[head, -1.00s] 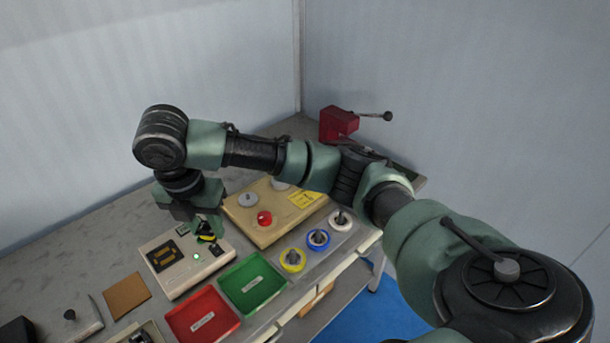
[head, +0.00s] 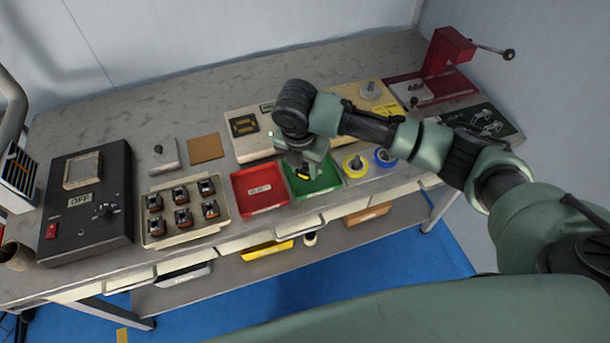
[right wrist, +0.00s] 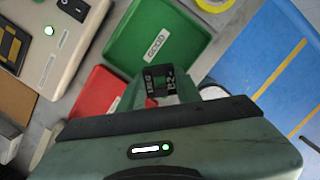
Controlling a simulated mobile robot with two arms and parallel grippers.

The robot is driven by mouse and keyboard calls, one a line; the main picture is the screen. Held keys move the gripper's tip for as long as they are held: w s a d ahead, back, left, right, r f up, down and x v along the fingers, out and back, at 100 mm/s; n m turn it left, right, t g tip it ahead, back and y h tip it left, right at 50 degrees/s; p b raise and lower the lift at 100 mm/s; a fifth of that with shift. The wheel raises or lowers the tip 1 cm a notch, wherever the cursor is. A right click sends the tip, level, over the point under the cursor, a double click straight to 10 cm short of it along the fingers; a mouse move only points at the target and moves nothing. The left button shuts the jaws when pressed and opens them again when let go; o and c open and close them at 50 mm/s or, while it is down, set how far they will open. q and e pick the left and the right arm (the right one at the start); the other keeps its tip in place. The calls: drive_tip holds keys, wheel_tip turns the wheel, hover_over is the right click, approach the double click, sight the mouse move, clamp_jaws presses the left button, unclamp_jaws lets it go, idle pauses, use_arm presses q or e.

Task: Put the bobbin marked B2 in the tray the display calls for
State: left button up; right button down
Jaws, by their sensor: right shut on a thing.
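My right gripper (head: 302,172) is shut on the dark bobbin marked B2 (right wrist: 158,80). In the head view it is over the green tray (head: 325,186), partly covering it. The wrist view shows this green tray (right wrist: 150,30) labelled GOOD just beyond the bobbin. Whether the bobbin touches it I cannot tell. The red tray (head: 260,190) is beside it on the left, its label too small to read. My left gripper is out of view.
Yellow (head: 356,166) and blue (head: 385,158) ringed spools stand to the right of the green tray. A tray of several parts (head: 184,209) and a black box reading OFF (head: 88,197) are left.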

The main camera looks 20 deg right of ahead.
sight(305, 185)
drive_tip(key=shift+f, duration=2.45)
drive_tip(key=shift+f, duration=0.1)
drive_tip(key=c, duration=1.3)
unclamp_jaws()
drive_tip(key=shift+o, duration=0.2)
wheel_tip(305, 185, up, 12)
drive_tip(key=s+a, duration=0.1)
drive_tip(key=shift+a+b, duration=0.2)
drive_tip(key=shift+b, duration=0.15)
drive_tip(key=shift+s, duration=0.1)
